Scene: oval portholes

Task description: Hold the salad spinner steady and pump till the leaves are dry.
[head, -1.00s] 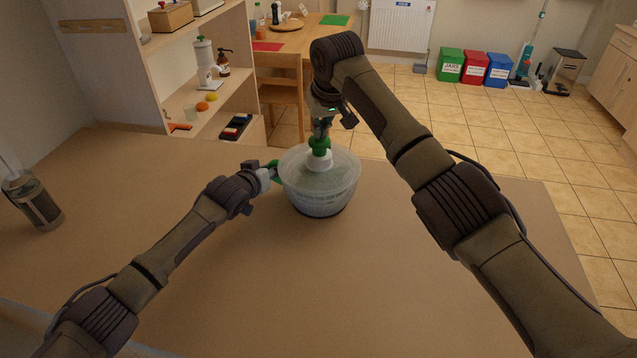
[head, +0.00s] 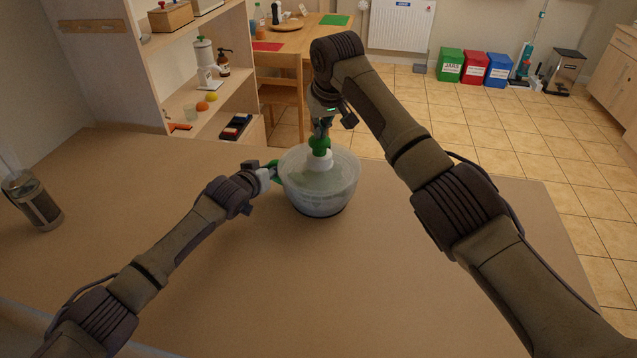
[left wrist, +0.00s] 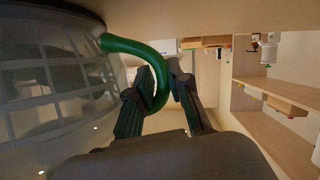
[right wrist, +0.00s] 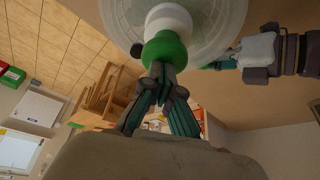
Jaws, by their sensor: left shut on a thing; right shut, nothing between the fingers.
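The salad spinner (head: 318,188) stands upright on the worktop, a clear bowl with a pale basket inside and a translucent lid. Its green pump knob (head: 319,145) sits on a white stem at the lid's centre. My left gripper (head: 269,172) is shut on the green side handle (left wrist: 150,62), seen looping between the fingers in the left wrist view. My right gripper (right wrist: 162,72) is shut and empty, its fingertips against the top of the green knob, as far as I can tell.
The worktop (head: 300,285) is clear around the spinner. A glass press-like jar (head: 38,203) stands at the far left. Behind are a shelf unit (head: 205,90), a wooden chair (head: 283,95) and several coloured bins (head: 475,68) on the tiled floor.

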